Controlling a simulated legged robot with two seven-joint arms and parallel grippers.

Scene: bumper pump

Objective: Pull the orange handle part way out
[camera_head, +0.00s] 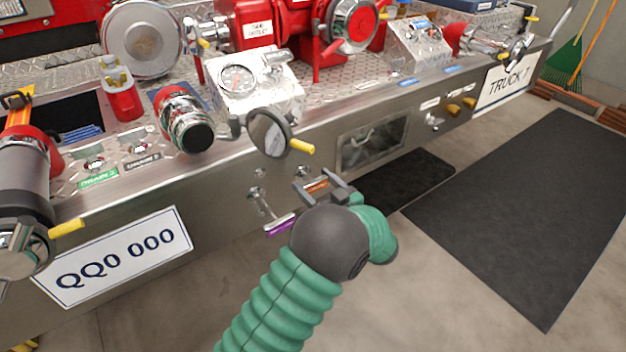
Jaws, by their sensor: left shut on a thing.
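The orange handle (317,184) is on the front face of the metal bumper, below the gauge box. Only a small orange part of it shows. My left gripper (322,189), on the dark wrist and green-sleeved arm from below, is at the orange handle, with its fingers on either side of it, shut on it. The fingers and wrist hide part of the handle, so how far out it stands is hard to tell. A purple handle (280,225) sits just left of and below the gripper, close to my wrist. My right gripper is not in view.
The steel bumper (225,185) runs across the view, with a gauge box (262,90) and a round cap with a yellow lever (270,133) above the gripper. A recessed opening (372,143) is to the right. Open floor and a dark mat (530,215) lie at the right.

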